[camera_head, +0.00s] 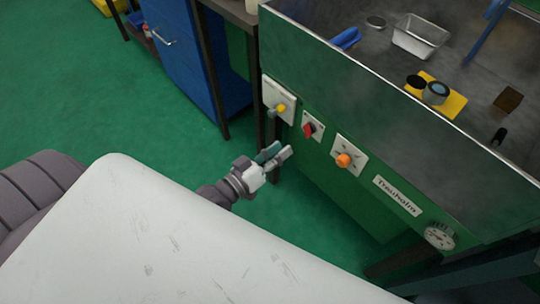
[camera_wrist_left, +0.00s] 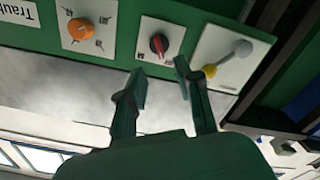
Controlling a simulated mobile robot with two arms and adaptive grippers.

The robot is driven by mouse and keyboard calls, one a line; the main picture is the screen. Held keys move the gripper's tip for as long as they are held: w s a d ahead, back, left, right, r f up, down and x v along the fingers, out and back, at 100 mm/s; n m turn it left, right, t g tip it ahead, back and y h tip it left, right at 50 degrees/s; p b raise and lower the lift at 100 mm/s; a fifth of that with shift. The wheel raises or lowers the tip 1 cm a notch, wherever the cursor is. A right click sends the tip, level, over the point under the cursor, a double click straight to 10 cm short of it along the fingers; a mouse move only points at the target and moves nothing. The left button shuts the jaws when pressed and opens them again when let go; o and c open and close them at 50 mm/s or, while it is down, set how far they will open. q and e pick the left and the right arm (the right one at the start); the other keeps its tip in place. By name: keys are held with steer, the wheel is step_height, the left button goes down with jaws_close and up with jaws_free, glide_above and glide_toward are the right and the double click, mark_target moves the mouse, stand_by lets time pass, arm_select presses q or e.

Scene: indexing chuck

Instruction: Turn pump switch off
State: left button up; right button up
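The machine's green front panel carries three controls, and I cannot read which one is the pump switch. My right gripper is not in view.
A label (camera_head: 398,195) and a round gauge (camera_head: 439,237) sit farther right on the panel. A metal tray (camera_head: 420,37) and a yellow block (camera_head: 451,101) lie inside the machine. A blue cabinet (camera_head: 186,52) stands behind left. Green floor is free around the gripper.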

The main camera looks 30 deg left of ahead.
arm_select(q)
steer(key=shift+v, duration=1.6)
